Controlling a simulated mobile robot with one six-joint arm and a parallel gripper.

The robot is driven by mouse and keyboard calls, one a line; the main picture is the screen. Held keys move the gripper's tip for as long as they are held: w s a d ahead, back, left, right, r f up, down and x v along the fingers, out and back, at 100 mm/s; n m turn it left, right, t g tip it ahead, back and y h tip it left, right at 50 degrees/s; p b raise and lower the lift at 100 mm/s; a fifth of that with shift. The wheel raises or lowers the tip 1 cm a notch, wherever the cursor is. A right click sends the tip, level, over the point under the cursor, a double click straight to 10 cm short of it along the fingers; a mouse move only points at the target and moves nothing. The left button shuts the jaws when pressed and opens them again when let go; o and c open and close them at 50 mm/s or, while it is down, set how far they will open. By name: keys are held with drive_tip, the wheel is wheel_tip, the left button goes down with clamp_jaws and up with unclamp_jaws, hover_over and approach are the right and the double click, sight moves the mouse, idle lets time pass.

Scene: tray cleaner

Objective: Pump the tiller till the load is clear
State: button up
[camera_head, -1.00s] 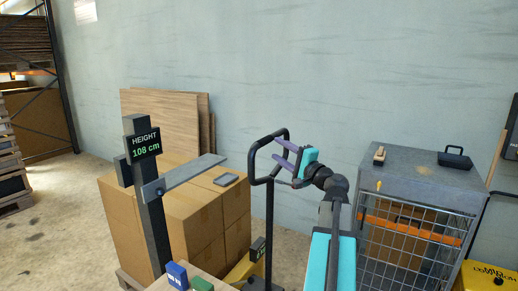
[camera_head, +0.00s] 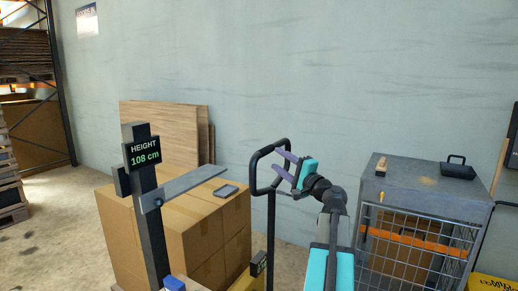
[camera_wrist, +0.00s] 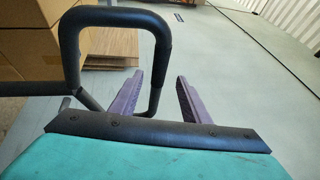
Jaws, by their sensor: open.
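The tiller (camera_head: 270,225) is a dark upright post with a looped handle at its top, in the middle of the head view. My gripper (camera_head: 279,161) is open beside the right side of the loop. In the wrist view the loop (camera_wrist: 165,30) fills the upper left, and its side bar shows between the two purple fingers (camera_wrist: 160,92), apart from both. I cannot tell the depth between bar and fingers exactly. The load of brown cartons (camera_head: 185,235) stands left of the tiller. A height post (camera_head: 150,210) shows "HEIGHT 108 cm", its grey arm reaching over the cartons.
A grey-topped mesh cage (camera_head: 425,185) stands right of my arm, with a brush (camera_head: 381,166) and a black dustpan-like item (camera_head: 457,170) on top. Brown boards (camera_head: 165,130) lean on the wall behind the cartons. Racking (camera_head: 60,80) stands far left. Floor is open at left.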

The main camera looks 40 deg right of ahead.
drive_tip(key=p+x, duration=0.2)
drive_tip(key=x, duration=1)
drive_tip(key=shift+w, duration=0.25)
